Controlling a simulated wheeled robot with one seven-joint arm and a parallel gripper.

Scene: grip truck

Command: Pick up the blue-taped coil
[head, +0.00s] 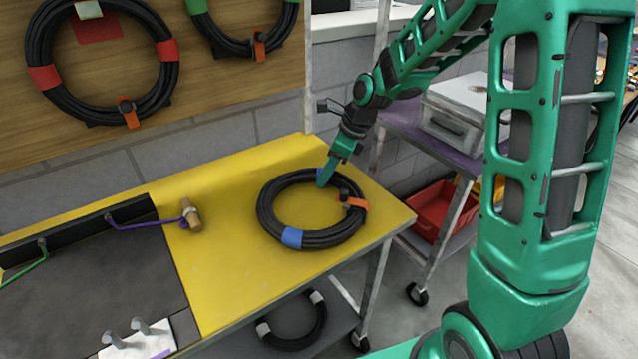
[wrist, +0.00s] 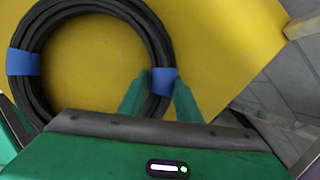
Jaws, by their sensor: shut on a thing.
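The blue-taped coil (head: 335,237) is a black cable ring with two blue tape bands and an orange clip, lying on the yellow tabletop (head: 225,270). My gripper (head: 325,178) comes down on the coil's far side, at the far blue band. In the wrist view the coil (wrist: 35,50) fills the left, with one blue band at its left side. My gripper (wrist: 160,95) has a green finger on each side of the ring at the other blue band (wrist: 164,80) and is shut on it. I cannot tell any gap between coil and table.
A red-taped coil (head: 40,40) and a green-taped coil (head: 225,45) hang on the wooden board behind. A wooden-handled tool (head: 190,212) lies left of the coil. A white-taped coil (head: 318,325) is on the lower shelf. A purple-topped cart (head: 400,118) stands at the right.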

